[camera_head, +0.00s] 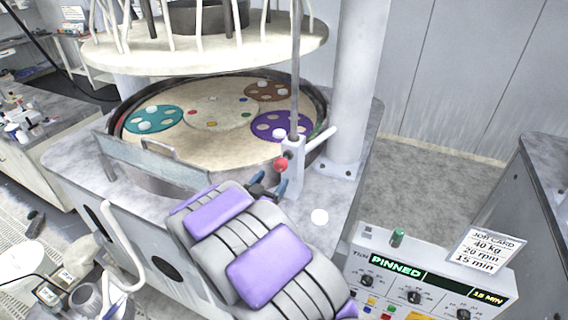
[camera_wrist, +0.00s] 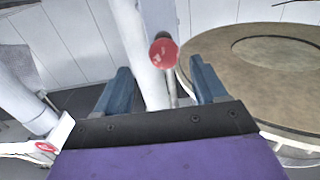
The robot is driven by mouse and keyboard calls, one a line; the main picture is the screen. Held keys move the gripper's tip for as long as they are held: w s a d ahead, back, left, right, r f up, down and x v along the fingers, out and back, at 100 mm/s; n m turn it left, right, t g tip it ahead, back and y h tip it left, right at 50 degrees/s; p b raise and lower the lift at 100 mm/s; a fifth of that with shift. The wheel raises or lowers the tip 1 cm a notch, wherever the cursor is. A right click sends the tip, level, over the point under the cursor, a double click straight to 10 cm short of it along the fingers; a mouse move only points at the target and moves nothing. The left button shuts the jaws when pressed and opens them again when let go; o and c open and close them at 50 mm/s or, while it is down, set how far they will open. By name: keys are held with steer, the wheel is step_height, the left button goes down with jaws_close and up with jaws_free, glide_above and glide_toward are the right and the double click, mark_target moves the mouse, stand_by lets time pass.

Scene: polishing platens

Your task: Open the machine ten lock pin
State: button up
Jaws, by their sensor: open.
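The lock pin shows as a red ball knob (camera_head: 281,165) on a pale upright block (camera_head: 294,160) at the front right rim of the round platen (camera_head: 215,115). My gripper (camera_head: 269,186) is open and empty, just below and in front of the knob. In the wrist view the red knob (camera_wrist: 163,52) lies beyond the blue fingertips of my gripper (camera_wrist: 160,80), roughly centred between them. Knob and fingers look apart, though the exact gap is unclear. The console display (camera_head: 400,270) reads PINNED.
A thin vertical rod rises from the block, and a white handle (camera_head: 319,137) sticks out to its right. A clear guard (camera_head: 150,165) stands at the left front of the platen. A thick column (camera_head: 352,90) stands behind right. The control console (camera_head: 430,285) stands at front right.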

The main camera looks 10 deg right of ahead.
mark_target(284, 162)
steer(key=x, duration=0.4)
steer(key=b+x, duration=0.1)
steer(key=x, duration=0.4)
steer(key=shift+w+a, duration=0.15)
steer(key=shift+w, duration=0.2)
steer(key=shift+w+d, duration=0.25)
steer(key=shift+d, duration=0.15)
steer(key=shift+a, duration=0.15)
steer(key=shift+c, duration=0.2)
